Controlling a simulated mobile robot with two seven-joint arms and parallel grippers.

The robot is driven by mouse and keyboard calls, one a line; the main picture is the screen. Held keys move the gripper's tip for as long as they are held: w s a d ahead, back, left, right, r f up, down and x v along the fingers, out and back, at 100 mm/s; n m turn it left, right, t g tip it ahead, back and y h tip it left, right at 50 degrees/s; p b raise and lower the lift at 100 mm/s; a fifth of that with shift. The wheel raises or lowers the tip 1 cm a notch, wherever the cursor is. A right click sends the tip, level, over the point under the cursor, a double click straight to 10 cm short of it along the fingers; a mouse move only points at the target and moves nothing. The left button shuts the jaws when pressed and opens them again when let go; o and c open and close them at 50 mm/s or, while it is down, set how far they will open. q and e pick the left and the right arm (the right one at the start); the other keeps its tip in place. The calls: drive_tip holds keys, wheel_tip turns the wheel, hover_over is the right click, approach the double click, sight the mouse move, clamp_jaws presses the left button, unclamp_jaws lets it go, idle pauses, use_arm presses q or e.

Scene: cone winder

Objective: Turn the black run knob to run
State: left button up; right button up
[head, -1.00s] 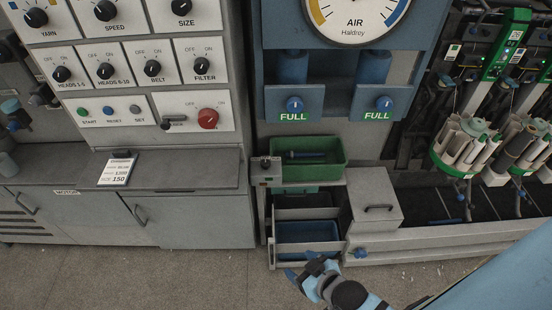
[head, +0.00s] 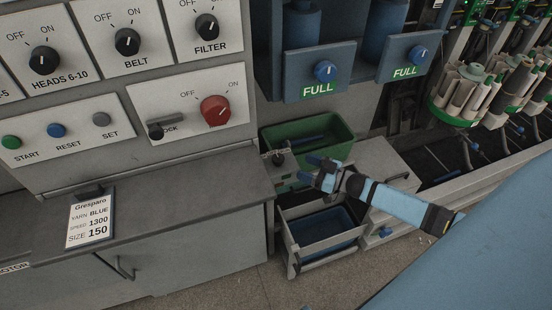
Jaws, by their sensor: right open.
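A small black knob (head: 278,159) stands on a little grey box at the front left corner of the green bin. Its lettering is too small to read, so I cannot tell whether it is the run knob or where it points. My right gripper (head: 309,169) is open and empty. It appears just right of this knob, in front of the green bin, apart from the knob in the picture. Larger black knobs marked HEADS 6-10 (head: 44,60), BELT (head: 127,41) and FILTER (head: 207,27) are on the panel at upper left. My left gripper is out of view.
A red knob (head: 215,110) and a black lock handle (head: 158,131) are on the panel. A grey ledge (head: 170,194) with an order card (head: 90,217) juts out below. A green bin (head: 338,149) stands above a blue bin (head: 322,228). Yarn cones are at right.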

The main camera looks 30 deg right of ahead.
sight(278, 158)
drive_tip(key=x, duration=1)
drive_tip(key=shift+w, duration=0.15)
drive_tip(key=c, duration=0.9)
